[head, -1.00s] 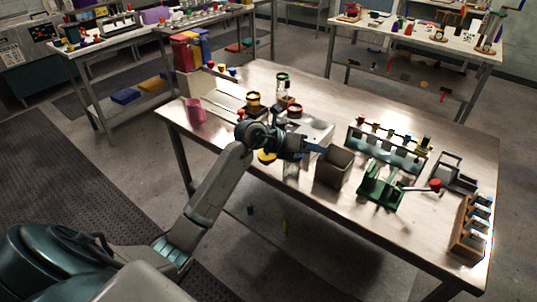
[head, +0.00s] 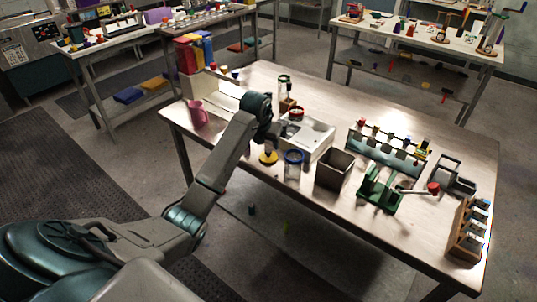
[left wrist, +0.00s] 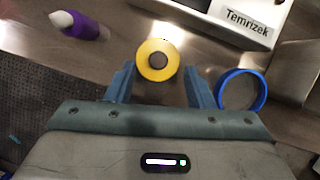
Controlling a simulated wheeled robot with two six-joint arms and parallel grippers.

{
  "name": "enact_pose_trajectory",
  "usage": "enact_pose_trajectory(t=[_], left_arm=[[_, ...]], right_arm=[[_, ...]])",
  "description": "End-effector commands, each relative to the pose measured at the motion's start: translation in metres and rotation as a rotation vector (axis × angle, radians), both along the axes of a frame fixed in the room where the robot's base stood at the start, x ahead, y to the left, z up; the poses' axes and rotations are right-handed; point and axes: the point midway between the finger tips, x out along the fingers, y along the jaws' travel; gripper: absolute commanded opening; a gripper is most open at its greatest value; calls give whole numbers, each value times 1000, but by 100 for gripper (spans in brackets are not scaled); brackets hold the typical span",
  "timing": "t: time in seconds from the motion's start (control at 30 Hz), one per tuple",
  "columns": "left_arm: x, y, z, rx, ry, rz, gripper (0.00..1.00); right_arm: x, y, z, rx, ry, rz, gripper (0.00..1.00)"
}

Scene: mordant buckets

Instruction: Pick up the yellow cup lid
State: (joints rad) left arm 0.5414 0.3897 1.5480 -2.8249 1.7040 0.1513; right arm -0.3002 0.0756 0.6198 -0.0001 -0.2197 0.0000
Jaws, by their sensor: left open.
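The yellow cup lid (head: 268,157) is a round yellow disc with a dark knob in its middle. It lies near the table's front edge, left of a clear jar with a blue rim (head: 293,165). In the left wrist view the lid (left wrist: 157,60) shows between and just beyond the tips of my left gripper (left wrist: 158,75). The two fingers are apart with nothing between them. In the head view my left gripper (head: 268,143) is mostly hidden behind its own wrist, above the lid. My right gripper is not in view.
The blue rim (left wrist: 242,90) is close beside the right finger. A purple, white-tipped object (left wrist: 78,25) lies to the left. A white device (head: 308,135) stands behind the jar, and a dark square bin (head: 334,168) to its right. A pink cup (head: 196,113) stands at the left.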

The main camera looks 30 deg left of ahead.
Motion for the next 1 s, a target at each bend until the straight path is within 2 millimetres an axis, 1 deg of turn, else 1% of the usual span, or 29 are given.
enact_pose_trajectory(t=[0.07, 0.23, 0.3, 0.4, 0.5, 0.67, 0.77, 0.9, 0.93, 1.0], left_arm=[[1, 0, -5, -1, 3, 0, 48], [5, 3, -27, -3, 5, 0, 48], [10, 3, -37, -3, 4, 0, 48], [13, 4, -46, -1, 2, 0, 48], [14, 5, -50, -1, 0, 0, 48], [14, 5, -50, -1, -1, 0, 48], [14, 5, -50, -1, -1, 0, 31], [14, 5, -50, -1, -1, 0, 3], [14, 5, -50, -1, -1, 0, 0], [14, 5, -50, -1, -1, 0, 0]], right_arm=[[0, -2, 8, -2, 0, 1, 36], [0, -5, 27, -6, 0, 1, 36], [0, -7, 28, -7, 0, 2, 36], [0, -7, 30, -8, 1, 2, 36], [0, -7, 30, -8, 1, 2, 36], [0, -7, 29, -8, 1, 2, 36], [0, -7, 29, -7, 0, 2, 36], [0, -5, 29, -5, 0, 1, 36], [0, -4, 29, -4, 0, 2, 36], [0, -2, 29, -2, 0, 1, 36]])
